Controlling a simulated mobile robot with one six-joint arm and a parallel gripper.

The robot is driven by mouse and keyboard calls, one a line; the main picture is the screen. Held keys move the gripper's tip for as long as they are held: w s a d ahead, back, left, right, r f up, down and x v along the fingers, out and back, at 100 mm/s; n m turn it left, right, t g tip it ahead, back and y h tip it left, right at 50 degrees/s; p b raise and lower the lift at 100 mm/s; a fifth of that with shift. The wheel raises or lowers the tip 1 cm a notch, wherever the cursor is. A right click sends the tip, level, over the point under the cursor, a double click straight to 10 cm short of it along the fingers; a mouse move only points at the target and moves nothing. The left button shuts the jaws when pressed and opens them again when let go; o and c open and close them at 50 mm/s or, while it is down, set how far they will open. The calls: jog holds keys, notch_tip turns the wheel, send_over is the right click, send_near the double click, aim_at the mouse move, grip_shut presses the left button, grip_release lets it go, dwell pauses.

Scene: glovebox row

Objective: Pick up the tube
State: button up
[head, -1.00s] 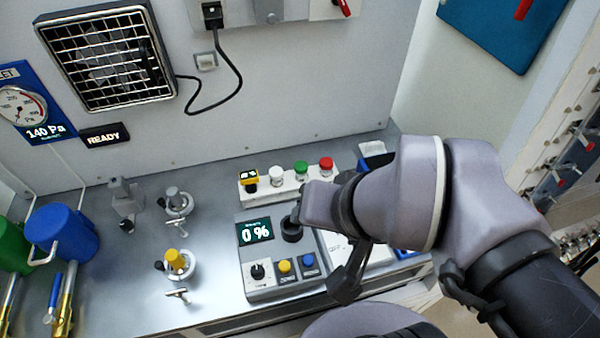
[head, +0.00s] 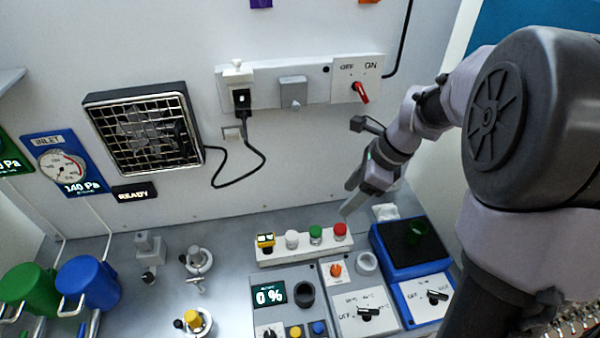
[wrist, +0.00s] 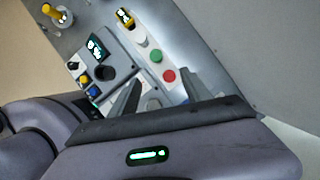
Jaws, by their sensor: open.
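I cannot make out a tube for certain in either view. A small green, see-through item (head: 418,230) shows over the dark top of a blue device (head: 385,262), too blurred to name. My gripper (head: 350,194) is open in the head view, above the back of the bench near the white button strip (head: 290,250). In the wrist view my gripper's two fingers (wrist: 160,97) stand apart with nothing seen between them, and the red button (wrist: 169,76) lies just beyond.
A grey device with a 0 % display (head: 269,294) and a dark round well (head: 304,294) stands at the front. Beside it is a panel with a white ring (head: 366,263). Valves (head: 198,260) and blue (head: 88,283) and green (head: 28,290) cylinders are at the left.

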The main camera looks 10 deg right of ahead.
jog(key=b, duration=0.4)
send_near(316, 230)
jog(key=x, duration=0.4)
jog(key=shift+w+d+f, duration=0.2)
jog(key=shift+d+f, duration=0.1)
jog(key=shift+f, duration=0.05)
jog(key=b+x, duration=0.1)
jog(key=x, duration=0.2)
jog(key=b+x, duration=0.2)
jog(key=x, duration=0.1)
jog(key=shift+s+a+r, duration=0.1)
jog(key=shift+a+r, duration=0.05)
jog(key=shift+a, duration=0.25)
jog(key=shift+s+r, duration=0.1)
jog(key=shift+r, duration=0.05)
jog(key=shift+c, duration=1.3)
grip_shut()
